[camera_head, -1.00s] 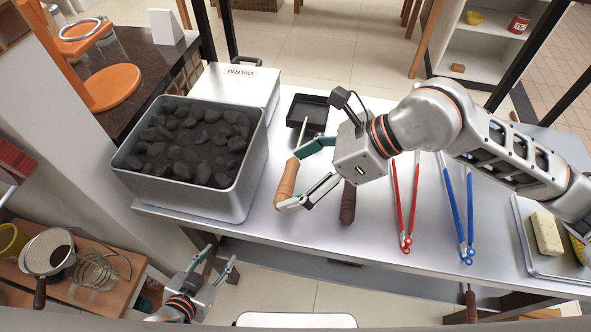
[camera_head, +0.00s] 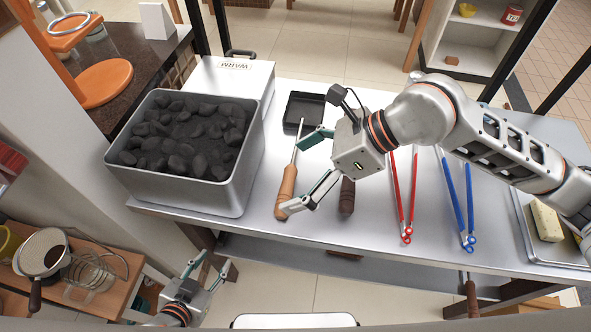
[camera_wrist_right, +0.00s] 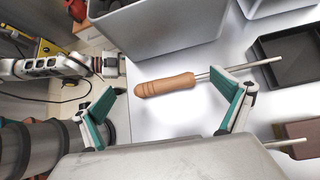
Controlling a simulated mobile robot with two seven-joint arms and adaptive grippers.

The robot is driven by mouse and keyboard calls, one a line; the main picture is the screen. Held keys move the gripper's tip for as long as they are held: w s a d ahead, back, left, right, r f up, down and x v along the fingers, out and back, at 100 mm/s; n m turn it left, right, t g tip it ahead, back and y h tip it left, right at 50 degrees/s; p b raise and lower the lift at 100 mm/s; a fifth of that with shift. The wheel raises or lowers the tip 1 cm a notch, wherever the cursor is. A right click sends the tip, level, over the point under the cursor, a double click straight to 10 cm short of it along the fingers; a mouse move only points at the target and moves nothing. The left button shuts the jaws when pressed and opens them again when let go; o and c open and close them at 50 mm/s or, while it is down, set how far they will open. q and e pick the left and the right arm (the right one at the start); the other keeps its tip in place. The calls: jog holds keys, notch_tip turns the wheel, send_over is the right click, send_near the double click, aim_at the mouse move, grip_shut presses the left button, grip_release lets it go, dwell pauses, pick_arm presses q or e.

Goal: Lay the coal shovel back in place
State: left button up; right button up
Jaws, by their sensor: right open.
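The coal shovel has a black pan (camera_head: 303,109), a thin metal rod and a light wooden handle (camera_head: 287,185). It lies on the steel table, pan toward the back and handle toward the front edge. My right gripper (camera_head: 295,175) is open above the handle. In the right wrist view the handle (camera_wrist_right: 165,85) lies beyond the spread fingers (camera_wrist_right: 168,106), with a visible gap to each. My left gripper (camera_head: 215,264) is open and empty, low in front of the table.
A steel bin (camera_head: 238,185) full of coal stands left of the shovel, with a white WARM box (camera_head: 235,75) behind it. A dark-handled tool (camera_head: 347,196), red tongs (camera_head: 403,205) and blue tongs (camera_head: 459,200) lie to the right. A tray (camera_head: 530,235) with a sponge is at far right.

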jog(key=v, duration=1.2)
